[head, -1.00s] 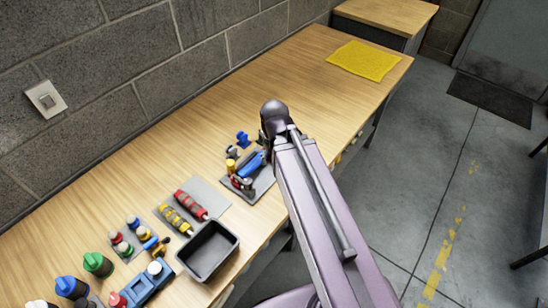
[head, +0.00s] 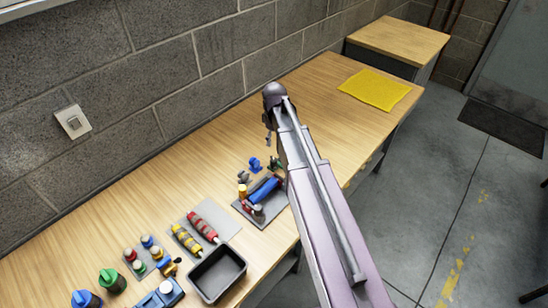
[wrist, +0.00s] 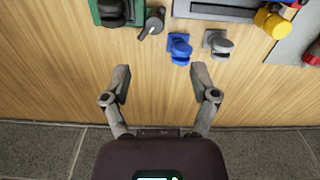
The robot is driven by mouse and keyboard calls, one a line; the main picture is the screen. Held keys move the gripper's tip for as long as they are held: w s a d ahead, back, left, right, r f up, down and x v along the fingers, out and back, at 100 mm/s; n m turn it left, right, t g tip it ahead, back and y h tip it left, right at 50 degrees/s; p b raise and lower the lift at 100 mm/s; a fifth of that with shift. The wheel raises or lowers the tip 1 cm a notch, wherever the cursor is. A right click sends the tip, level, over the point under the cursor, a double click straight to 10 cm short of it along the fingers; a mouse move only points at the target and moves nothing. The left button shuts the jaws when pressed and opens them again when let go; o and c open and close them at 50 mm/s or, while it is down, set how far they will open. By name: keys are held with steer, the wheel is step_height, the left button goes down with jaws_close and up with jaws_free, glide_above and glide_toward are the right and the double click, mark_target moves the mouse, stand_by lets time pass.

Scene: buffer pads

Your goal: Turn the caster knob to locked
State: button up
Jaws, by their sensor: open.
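My gripper (wrist: 160,78) is open and empty over bare wood near the wall. In the wrist view, a small blue fitting (wrist: 180,49) and a similar grey fitting (wrist: 217,43) stand just beyond the fingertips. A dark grey knob with a pointed lever (wrist: 153,22) lies to their left, beside a green plate (wrist: 125,10). I cannot tell for certain which is the caster knob, or its setting. In the head view, the blue fitting (head: 254,164) and grey fitting (head: 243,177) stand behind a grey plate with a blue roller (head: 264,190). My arm hides most of the gripper there.
A yellow knob (wrist: 272,24) is at the wrist view's upper right. In the head view, red and yellow rollers (head: 203,227), a black tray (head: 218,272) and several bottles stand at the front left. A yellow cloth (head: 374,89) lies at the far end. The wall borders the bench.

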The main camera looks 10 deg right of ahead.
mark_target(274, 160)
steer(key=shift+w+r+n, duration=0.2)
steer(key=shift+w+n, duration=0.2)
steer(key=shift+w, duration=0.3)
steer(key=shift+f, duration=0.15)
step_height(274, 160, down, 14)
steer(key=b, duration=1.3)
steer(key=shift+r+b, duration=0.25)
steer(key=shift+b, duration=0.1)
jaws_close()
